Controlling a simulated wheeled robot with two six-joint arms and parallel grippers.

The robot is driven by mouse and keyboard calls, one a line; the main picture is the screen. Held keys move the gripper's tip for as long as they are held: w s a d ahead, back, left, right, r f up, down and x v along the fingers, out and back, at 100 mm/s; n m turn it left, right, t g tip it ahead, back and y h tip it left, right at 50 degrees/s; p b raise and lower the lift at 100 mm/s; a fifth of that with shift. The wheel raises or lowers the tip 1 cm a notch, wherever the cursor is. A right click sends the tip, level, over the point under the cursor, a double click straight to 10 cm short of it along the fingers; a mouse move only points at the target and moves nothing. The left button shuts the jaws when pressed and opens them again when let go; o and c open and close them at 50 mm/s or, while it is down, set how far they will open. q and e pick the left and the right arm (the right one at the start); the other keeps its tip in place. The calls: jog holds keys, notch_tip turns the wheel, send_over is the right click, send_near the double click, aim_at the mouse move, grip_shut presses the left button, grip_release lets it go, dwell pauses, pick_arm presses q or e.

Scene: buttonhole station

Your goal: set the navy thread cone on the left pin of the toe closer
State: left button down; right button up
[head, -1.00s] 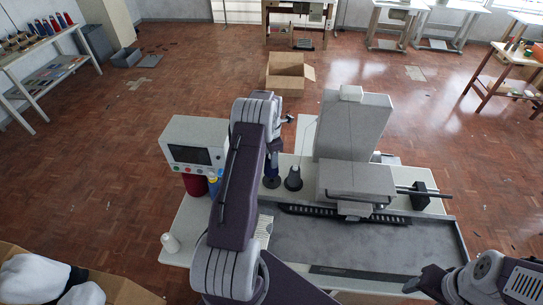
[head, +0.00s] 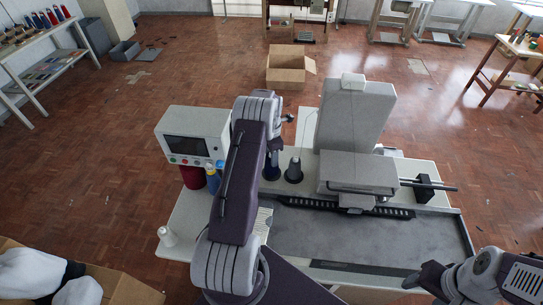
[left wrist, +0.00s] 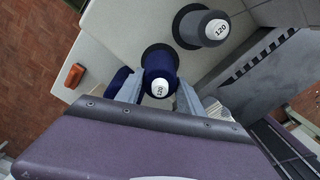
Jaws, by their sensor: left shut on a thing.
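The navy thread cone (head: 271,170) is upright at the left pin of the toe closer, left of the grey cone (head: 294,171). In the left wrist view the navy cone (left wrist: 160,67), its top marked 120, is between the two fingers of my left gripper (left wrist: 160,92), which is shut on it. A dark round base shows around its lower end; whether it rests fully on this base I cannot tell. The pin is hidden. The toe closer (head: 355,115) stands just right. My right gripper (head: 418,282) is at the lower right, away from the cones, its opening unclear.
A grey tray area (head: 365,240) lies empty in front of the machine.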

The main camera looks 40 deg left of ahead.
pick_arm(q)
jog(key=shift+f+b, duration=0.3)
jog(key=shift+f, duration=0.15)
jog(key=c, duration=0.7)
grip_release()
jog(key=shift+o, duration=0.2)
jog(key=shift+r, duration=0.1)
notch_tip(320, 180, up, 9)
jog(key=b, duration=0.2)
jog(key=shift+b, duration=0.3)
